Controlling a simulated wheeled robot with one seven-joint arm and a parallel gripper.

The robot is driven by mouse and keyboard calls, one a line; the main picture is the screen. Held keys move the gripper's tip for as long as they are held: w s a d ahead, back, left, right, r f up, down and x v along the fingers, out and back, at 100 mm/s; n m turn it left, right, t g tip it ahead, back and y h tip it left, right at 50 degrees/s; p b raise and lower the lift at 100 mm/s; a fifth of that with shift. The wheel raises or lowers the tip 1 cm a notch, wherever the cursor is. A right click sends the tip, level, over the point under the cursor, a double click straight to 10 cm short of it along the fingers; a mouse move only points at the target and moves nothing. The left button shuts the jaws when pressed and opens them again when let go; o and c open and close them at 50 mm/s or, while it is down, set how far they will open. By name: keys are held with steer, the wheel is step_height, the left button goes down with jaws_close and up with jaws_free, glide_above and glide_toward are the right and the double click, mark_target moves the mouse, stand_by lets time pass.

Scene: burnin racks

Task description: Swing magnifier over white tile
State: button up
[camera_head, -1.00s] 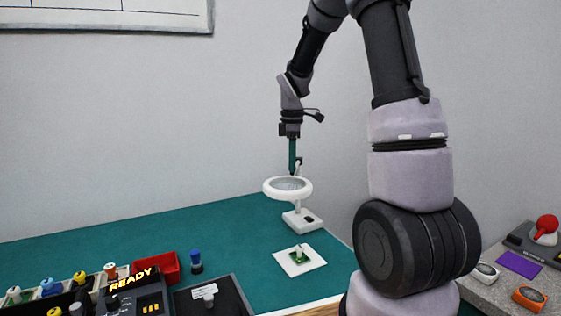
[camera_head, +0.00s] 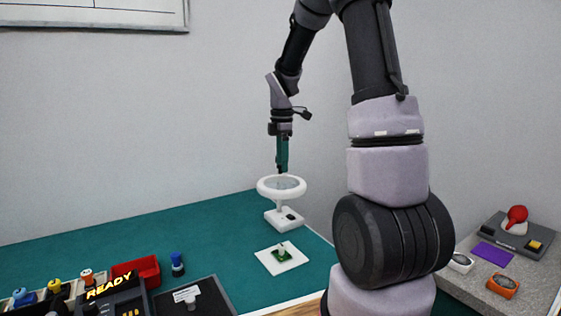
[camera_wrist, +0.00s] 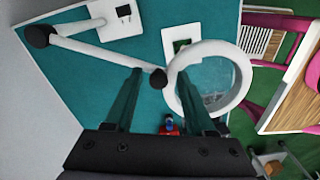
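The magnifier has a white ring (camera_head: 281,187) with a clear lens, a jointed white arm (camera_wrist: 95,53) and a white base (camera_head: 284,219) on the green table. The white tile (camera_head: 290,266), with a small green board on it, lies in front of the base. In the wrist view the ring (camera_wrist: 227,103) is beside the tile (camera_wrist: 197,35) and its rim slightly overlaps the tile's lower edge. My gripper (camera_wrist: 160,73) points down with its teal fingers apart. The magnifier's black joint knob (camera_wrist: 158,79) shows between the fingertips; I cannot tell whether they touch it.
A red bin (camera_head: 137,270), a blue-topped part (camera_head: 177,264) and a black READY unit (camera_head: 110,296) stand at the front left. A grey side bench (camera_head: 520,283) at the right holds a red-knobbed device (camera_head: 515,220) and an orange part (camera_head: 502,286). Green tabletop left of the magnifier is clear.

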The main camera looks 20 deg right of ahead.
steer(key=shift+a+r, duration=0.1)
steer(key=shift+r, duration=0.05)
step_height(320, 180, up, 11)
steer(key=shift+f, duration=0.2)
stand_by(0.4)
stand_by(0.3)
steer(key=s+a+r+m+t, duration=0.1)
steer(key=s+r+m+t, duration=0.1)
steer(key=s+m, duration=0.5)
steer(key=s+a+r+m+t+y, duration=0.1)
steer(key=s+a+r+m+t, duration=0.1)
steer(key=s+m, duration=0.5)
steer(key=s+a+r+m+t+y, duration=0.1)
steer(key=s+a+r+m+t, duration=0.1)
steer(key=s+m, duration=0.5)
steer(key=shift+s+a+t, duration=0.25)
steer(key=shift+s+t, duration=0.25)
steer(key=shift+t, duration=0.1)
